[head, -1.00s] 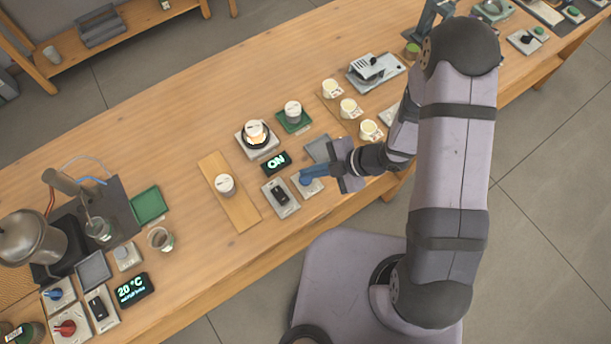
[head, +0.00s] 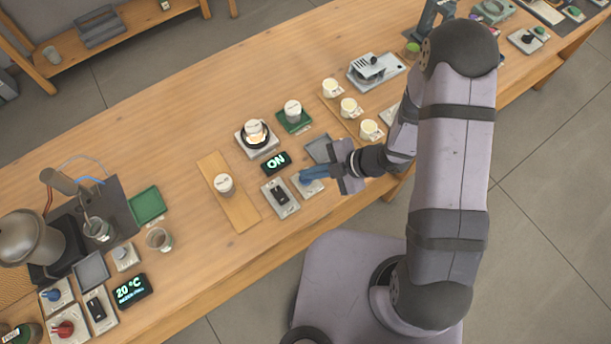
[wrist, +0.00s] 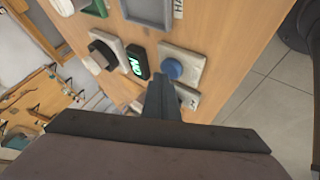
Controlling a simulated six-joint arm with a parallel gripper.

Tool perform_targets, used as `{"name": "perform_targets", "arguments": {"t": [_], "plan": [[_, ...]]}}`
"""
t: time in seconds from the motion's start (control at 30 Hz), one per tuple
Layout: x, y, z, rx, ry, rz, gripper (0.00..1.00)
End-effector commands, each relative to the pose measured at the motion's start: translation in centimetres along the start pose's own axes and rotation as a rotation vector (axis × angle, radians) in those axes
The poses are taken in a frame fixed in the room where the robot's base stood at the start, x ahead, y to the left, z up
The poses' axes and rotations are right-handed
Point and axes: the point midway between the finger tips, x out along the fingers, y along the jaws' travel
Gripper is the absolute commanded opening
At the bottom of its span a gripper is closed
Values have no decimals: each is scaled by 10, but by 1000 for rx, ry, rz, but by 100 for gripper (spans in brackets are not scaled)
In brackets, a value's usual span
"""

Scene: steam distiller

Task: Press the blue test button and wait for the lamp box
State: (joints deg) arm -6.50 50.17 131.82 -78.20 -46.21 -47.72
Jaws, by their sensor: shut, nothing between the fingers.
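The blue button (wrist: 172,68) shows in the wrist view as a round cap on a pale plate (wrist: 184,58). My gripper (wrist: 160,82) is shut and empty, its fingertips close beside the cap; I cannot tell whether they touch it. In the head view my gripper (head: 304,174) reaches left over the same pale plate (head: 309,188), and its fingers mostly hide the button. A dark box (head: 276,162) with lit green letters reads ON; it also shows in the wrist view (wrist: 138,62).
A black switch on a plate (head: 280,197) stands just left of the button plate. A grey tray (head: 318,148) and a ring plate with a white-lidded jar (head: 255,134) lie behind. A wooden board (head: 238,205) is further left. Several cups stand at the right.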

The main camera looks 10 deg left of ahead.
Motion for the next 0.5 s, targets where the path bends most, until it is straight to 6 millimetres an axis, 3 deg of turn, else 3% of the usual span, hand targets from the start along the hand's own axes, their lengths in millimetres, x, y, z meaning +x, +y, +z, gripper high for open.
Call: {"name": "perform_targets", "arguments": {"t": [0.5], "plan": [[4,-3,3,0,0,0,0]]}}
